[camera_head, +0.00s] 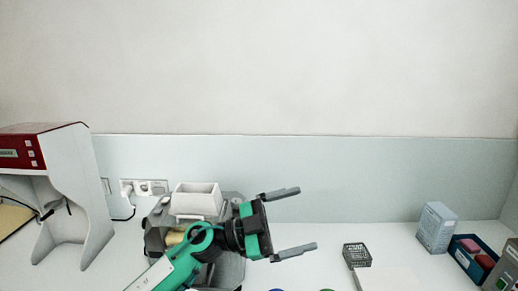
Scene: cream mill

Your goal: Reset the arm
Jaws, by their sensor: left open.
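My left gripper (300,221) is in the middle of the head view, with its arm coming up from the bottom left. Its two grey fingers point right and are spread wide, with nothing between them. It is above the white counter, in front of a grey machine (232,268) with a white square hopper (197,199) on top. My arm hides part of that machine. My right gripper is not in view.
A red and white machine (78,190) stands at the left. At the right are a grey-blue box (437,227), a dark blue tray (462,259) with pink items, and a small dark mesh basket (357,255). Wall sockets (150,187) are behind. Counter between gripper and basket is clear.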

